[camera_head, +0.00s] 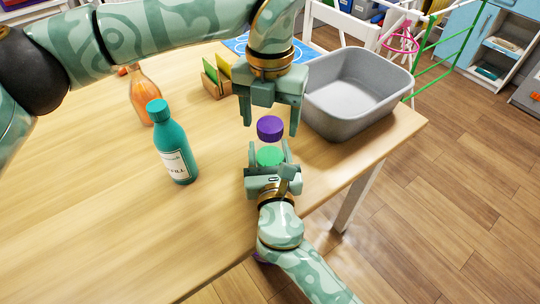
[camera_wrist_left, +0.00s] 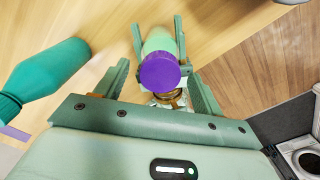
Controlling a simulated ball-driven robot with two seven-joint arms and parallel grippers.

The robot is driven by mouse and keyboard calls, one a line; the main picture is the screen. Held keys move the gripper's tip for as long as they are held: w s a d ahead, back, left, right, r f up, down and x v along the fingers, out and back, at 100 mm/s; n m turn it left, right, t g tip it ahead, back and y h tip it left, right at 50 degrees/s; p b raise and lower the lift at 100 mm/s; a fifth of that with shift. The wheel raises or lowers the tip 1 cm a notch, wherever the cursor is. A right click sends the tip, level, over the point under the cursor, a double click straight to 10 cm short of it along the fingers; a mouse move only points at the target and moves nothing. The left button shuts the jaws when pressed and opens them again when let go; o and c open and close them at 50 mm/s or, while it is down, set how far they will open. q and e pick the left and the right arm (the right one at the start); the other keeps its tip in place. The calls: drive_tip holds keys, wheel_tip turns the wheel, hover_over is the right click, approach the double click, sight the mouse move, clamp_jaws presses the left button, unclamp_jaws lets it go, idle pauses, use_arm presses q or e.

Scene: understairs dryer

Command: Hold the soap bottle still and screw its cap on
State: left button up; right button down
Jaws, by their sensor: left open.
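My right gripper (camera_head: 269,164) comes from the front edge and is shut on the bottle's body, one finger on each side.
A teal refill bottle (camera_head: 175,150) stands upright to the left, with an orange bottle (camera_head: 146,95) behind it. A grey basin (camera_head: 365,115) stands close to the right. A wooden holder with coloured cards (camera_head: 214,80) is at the back. The table's front left is clear.

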use_arm(q)
wheel_tip(320, 180, up, 12)
drive_tip(key=shift+f, duration=0.2)
idle(0.4)
wheel_tip(320, 180, up, 9)
use_arm(e)
drive_tip(key=shift+c, duration=2)
unclamp_jaws()
drive_tip(key=o, duration=0.4)
